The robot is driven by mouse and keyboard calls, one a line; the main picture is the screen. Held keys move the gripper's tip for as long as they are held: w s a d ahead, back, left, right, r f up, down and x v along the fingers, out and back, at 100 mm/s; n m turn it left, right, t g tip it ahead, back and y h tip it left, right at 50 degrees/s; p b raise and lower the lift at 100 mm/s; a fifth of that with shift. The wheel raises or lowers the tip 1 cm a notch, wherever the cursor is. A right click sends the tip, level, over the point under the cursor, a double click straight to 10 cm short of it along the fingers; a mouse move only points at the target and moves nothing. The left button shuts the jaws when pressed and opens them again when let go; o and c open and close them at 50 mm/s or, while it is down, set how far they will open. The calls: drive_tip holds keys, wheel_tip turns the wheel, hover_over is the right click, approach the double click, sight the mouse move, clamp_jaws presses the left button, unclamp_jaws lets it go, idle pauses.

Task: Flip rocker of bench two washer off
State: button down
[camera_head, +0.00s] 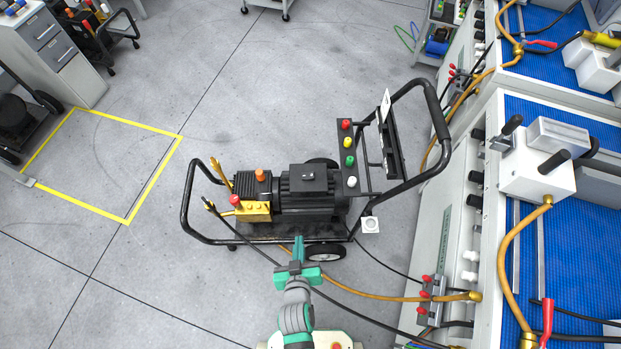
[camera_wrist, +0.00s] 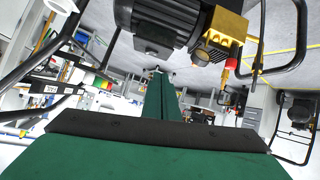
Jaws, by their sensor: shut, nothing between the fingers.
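The washer (camera_head: 305,185) is a black motor with a brass-coloured pump (camera_head: 254,211) on a black tubular cart in the middle of the head view. A small white square fitting with a round centre (camera_head: 370,225) sits at the cart's lower right; it may carry the rocker, but its position is too small to tell. My gripper (camera_head: 298,246), green, is shut and empty at the cart's near edge, left of the white fitting and apart from it. In the wrist view, its closed fingers (camera_wrist: 161,95) point below the motor (camera_wrist: 160,22), which appears upside down.
Red, yellow, green and white knobs (camera_head: 348,143) line the cart's panel beside the handle (camera_head: 437,110). An orange hose (camera_head: 385,299) and black cables cross near my arm. A bench with blue mats (camera_head: 590,225) stands right.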

drive_tip(key=w+a+f+g+h, duration=0.1)
drive_tip(key=w+h, duration=0.3)
drive_tip(key=w, duration=1.8)
drive_tip(key=shift+a+f+g, duration=0.2)
drive_tip(key=shift+f+g, duration=0.4)
drive_tip(key=shift+f, duration=0.15)
approach(313, 175)
drive_tip(key=w, duration=0.1)
drive_tip(key=w+r, duration=0.1)
drive_tip(key=w, duration=0.1)
drive_tip(key=shift+w, duration=0.25)
drive_tip(key=f, duration=0.1)
drive_tip(key=d+f, duration=0.1)
drive_tip(key=f, duration=0.1)
drive_tip(key=shift+w+d, duration=0.2)
drive_tip(key=shift+w, duration=0.1)
drive_tip(key=shift+d+f, duration=0.25)
drive_tip(key=shift+f, duration=0.35)
drive_tip(key=shift+a+f, duration=0.1)
